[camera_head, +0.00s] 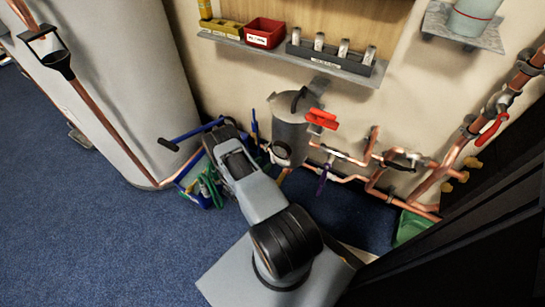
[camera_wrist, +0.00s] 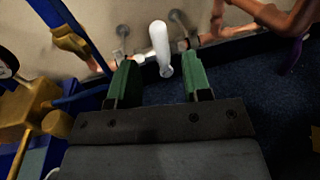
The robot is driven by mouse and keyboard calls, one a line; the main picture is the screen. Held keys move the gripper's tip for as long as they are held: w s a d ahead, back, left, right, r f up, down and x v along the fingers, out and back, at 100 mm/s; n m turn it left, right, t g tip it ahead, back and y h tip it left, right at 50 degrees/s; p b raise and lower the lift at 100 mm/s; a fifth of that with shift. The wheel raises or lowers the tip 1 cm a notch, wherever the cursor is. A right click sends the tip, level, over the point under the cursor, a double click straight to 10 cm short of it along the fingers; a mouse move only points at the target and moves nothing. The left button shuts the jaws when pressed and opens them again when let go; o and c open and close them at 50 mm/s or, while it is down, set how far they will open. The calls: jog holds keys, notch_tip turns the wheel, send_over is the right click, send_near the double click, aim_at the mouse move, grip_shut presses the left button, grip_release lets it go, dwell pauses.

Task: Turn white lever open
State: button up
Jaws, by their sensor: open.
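The white lever (camera_wrist: 161,47) shows in the wrist view as a rounded white handle, close ahead of my gripper. My gripper (camera_wrist: 159,62) has two green fingers spread apart, one on each side of the lever's lower end. I see a gap at both sides and cannot tell whether either finger touches it. The lever's mount is partly hidden or too dark to make out. In the head view my arm hides much of this area, and I cannot pick out the white lever surely.
A copper manifold with a red lever (camera_head: 321,119) and a purple lever (camera_head: 323,178) stands right of my arm. A grey canister (camera_head: 291,131) stands behind it. A brass fitting (camera_wrist: 28,108) lies left of my gripper. A shelf (camera_head: 290,57) with bins hangs above.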

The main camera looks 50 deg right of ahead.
aim_at(272, 155)
jog(key=d+b, duration=0.1)
jog(key=d, duration=0.5)
jog(key=shift+w+d, duration=0.15)
jog(key=shift+d, duration=0.1)
jog(key=shift+c, duration=0.3)
grip_shut()
